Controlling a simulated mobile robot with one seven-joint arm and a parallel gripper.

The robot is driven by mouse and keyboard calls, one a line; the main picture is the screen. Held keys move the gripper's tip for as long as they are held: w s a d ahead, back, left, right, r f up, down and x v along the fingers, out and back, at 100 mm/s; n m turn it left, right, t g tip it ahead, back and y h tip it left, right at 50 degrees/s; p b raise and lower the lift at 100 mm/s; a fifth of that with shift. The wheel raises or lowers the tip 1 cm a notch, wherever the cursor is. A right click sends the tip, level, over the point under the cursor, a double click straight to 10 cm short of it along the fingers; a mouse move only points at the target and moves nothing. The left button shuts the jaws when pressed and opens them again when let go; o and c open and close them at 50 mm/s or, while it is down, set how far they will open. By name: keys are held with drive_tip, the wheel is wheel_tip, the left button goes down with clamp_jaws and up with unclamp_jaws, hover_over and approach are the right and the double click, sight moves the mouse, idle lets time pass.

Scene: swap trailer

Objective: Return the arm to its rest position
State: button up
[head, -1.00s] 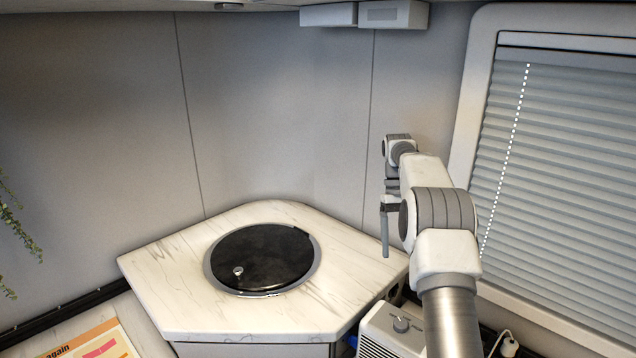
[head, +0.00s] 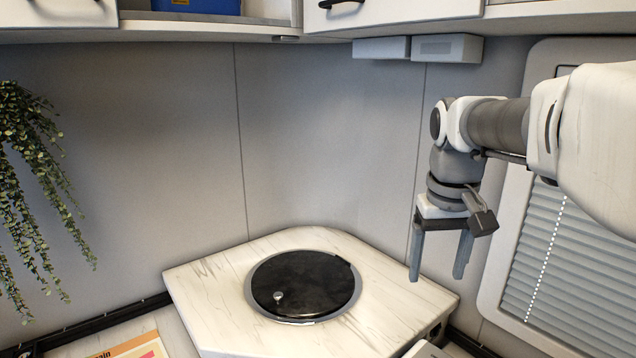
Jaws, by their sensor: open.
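My gripper (head: 437,275) hangs from my arm at the right of the head view, fingers pointing down. Its two grey fingers are spread apart with nothing between them. In the picture it overlaps the right part of the corner counter and the wall behind. My arm reaches in from the right edge, in front of the window.
A pale marble-look corner counter (head: 215,287) holds a round black lid (head: 305,284) with a small knob. Cupboards (head: 400,10) hang above. A window blind (head: 565,262) is at right. A trailing plant (head: 30,170) hangs at left. A coloured sheet (head: 135,349) lies at lower left.

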drive_tip(key=s+a+f+t, duration=0.2)
drive_tip(key=s, duration=0.6)
drive_tip(key=s+a+f+t, duration=0.2)
drive_tip(key=s+f, duration=0.1)
drive_tip(key=s, duration=0.5)
drive_tip(key=shift+s+a+f+y, duration=0.25)
drive_tip(key=shift+s+y, duration=0.05)
drive_tip(key=c, duration=0.4)
drive_tip(key=shift+d, duration=0.15)
